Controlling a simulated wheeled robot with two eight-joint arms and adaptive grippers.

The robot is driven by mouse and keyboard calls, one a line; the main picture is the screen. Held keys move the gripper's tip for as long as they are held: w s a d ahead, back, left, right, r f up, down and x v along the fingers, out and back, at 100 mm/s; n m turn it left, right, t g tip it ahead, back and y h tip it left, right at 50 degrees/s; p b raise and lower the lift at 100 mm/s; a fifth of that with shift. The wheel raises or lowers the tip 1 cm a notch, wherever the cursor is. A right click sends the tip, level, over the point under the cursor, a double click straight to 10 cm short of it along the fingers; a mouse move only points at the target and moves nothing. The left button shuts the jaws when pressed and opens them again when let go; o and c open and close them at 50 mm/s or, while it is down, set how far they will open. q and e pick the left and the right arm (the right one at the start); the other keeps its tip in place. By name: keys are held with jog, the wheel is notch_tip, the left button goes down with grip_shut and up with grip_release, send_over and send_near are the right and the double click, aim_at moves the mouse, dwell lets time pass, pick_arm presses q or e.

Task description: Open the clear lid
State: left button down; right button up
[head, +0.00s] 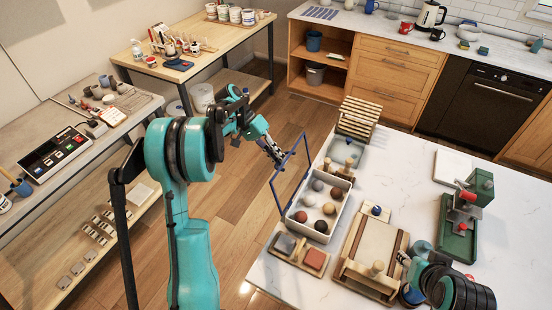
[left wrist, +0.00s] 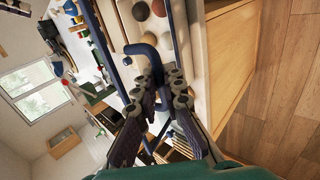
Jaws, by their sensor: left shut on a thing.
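The clear lid (head: 289,157) has a blue frame and stands raised and tilted along the left side of a pale box (head: 338,208). Several clay balls in different colours lie in the box. My left gripper (head: 277,155) is at the outer left side of the lid. In the left wrist view, my left gripper (left wrist: 163,85) is shut on the lid's blue handle (left wrist: 146,50), and the blue frame (left wrist: 100,42) runs beside it. My right gripper (head: 404,260) is low at the right, partly hidden by its arm; its fingers are unclear.
A slatted wooden rack (head: 357,117) stands behind the box. A tray with red and grey blocks (head: 297,254) lies in front. A wooden board (head: 372,243) and a green machine (head: 462,222) are to the right. Open floor lies left of the white table.

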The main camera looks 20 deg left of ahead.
pick_arm(q)
jog(key=shift+w+a+f, duration=0.15)
jog(key=shift+a, duration=0.25)
jog(key=c, duration=1.6)
grip_release()
jog(key=shift+w+a, duration=0.1)
jog(key=shift+a, duration=0.1)
jog(key=shift+w+a+f, duration=0.1)
jog(key=v, duration=1.2)
